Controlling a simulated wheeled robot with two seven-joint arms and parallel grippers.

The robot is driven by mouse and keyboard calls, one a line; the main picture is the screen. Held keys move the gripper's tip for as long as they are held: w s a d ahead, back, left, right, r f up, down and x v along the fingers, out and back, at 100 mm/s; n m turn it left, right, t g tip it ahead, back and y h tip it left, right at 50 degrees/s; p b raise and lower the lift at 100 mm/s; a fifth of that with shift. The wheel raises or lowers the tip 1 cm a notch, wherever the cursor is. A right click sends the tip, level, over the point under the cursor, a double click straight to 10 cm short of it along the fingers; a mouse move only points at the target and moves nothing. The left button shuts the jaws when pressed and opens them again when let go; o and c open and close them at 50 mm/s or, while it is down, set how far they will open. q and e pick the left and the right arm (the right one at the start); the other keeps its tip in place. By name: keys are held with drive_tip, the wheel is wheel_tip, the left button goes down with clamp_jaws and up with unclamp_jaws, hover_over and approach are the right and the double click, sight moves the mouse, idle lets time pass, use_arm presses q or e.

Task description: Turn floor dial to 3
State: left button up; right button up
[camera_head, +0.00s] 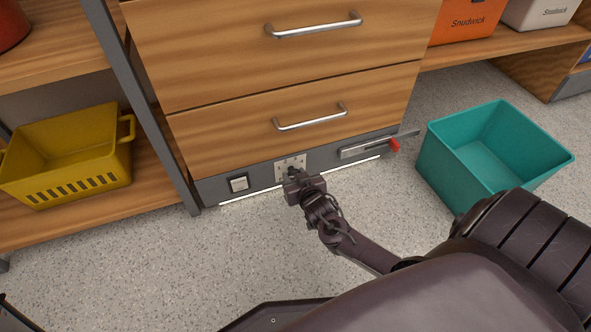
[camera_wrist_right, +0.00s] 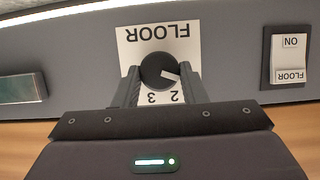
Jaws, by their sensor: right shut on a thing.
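The floor dial (camera_wrist_right: 158,69) is a round dark knob on a white plate marked FLOOR (camera_wrist_right: 185,40), which appears upside down in the right wrist view. The numbers 2 and 3 show below the knob there; any other numbers are hidden. The knob's white pointer points right and slightly down in that view, not at the 3. My right gripper (camera_wrist_right: 162,88) is shut on the knob, one finger on each side. In the head view the plate (camera_head: 283,163) sits on the grey strip under the drawers, with my right gripper (camera_head: 293,175) at it. My left gripper is not in view.
A white rocker switch (camera_head: 238,183) is left of the plate, and a slide lever with a red end (camera_head: 394,146) is to its right. A teal bin (camera_head: 447,172) stands on the floor at right. A yellow basket (camera_head: 65,150) is on the left shelf. The floor in front is clear.

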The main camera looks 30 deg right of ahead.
drive_tip(key=shift+d+f+m+t+y+p, duration=0.15)
drive_tip(key=shift+m+t+y+p, duration=0.6)
drive_tip(key=shift+m, duration=1.45)
drive_tip(key=shift+d+f+m+t+y+p, duration=0.3)
drive_tip(key=shift+m+t+y, duration=0.75)
drive_tip(key=shift+m, duration=1.15)
drive_tip(key=shift+d+f+m+t+y+p, duration=0.1)
drive_tip(key=shift+m+t+y+p, duration=0.8)
drive_tip(key=shift+m, duration=1.3)
drive_tip(key=shift+g, duration=0.3)
